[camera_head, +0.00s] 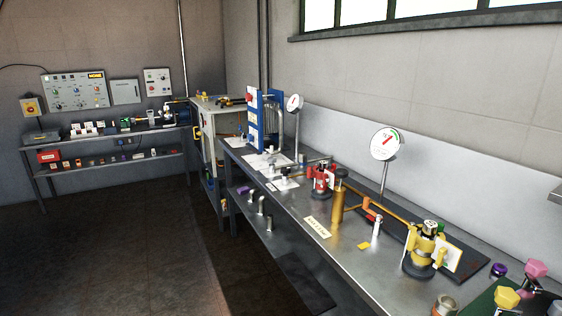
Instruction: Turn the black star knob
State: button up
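I cannot pick out the black star knob with certainty. At the bottom right corner, a green board (487,309) carries a pink lobed knob (536,268) and a yellow lobed knob (506,298). A dark shape (556,308) at the right edge beside them is cut off by the frame, and I cannot tell whether it is a star knob. A small purple-topped dark piece (499,270) stands on the bench left of the pink knob. My gripper is not in view.
A long steel bench (345,257) runs along the right wall, holding a yellow device (423,250), a red device (322,180), a brass cylinder (338,203) and dial gauges (385,144). A shelf table (110,137) stands at the far left. The floor (110,245) left of the bench is clear.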

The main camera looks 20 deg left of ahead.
aim_at(285, 170)
jog(key=i+j, duration=0.15)
jog(key=j, duration=0.2)
jog(key=i+j, duration=0.2)
jog(key=j, duration=0.2)
jog(key=i+j+z, duration=0.1)
jog(key=j, duration=0.25)
jog(key=i+j, duration=0.2)
jog(key=j, duration=0.2)
jog(key=i+j, duration=0.15)
jog(key=j, duration=0.2)
jog(key=i+j, duration=0.15)
jog(key=j, duration=0.25)
jog(key=i+z, duration=0.05)
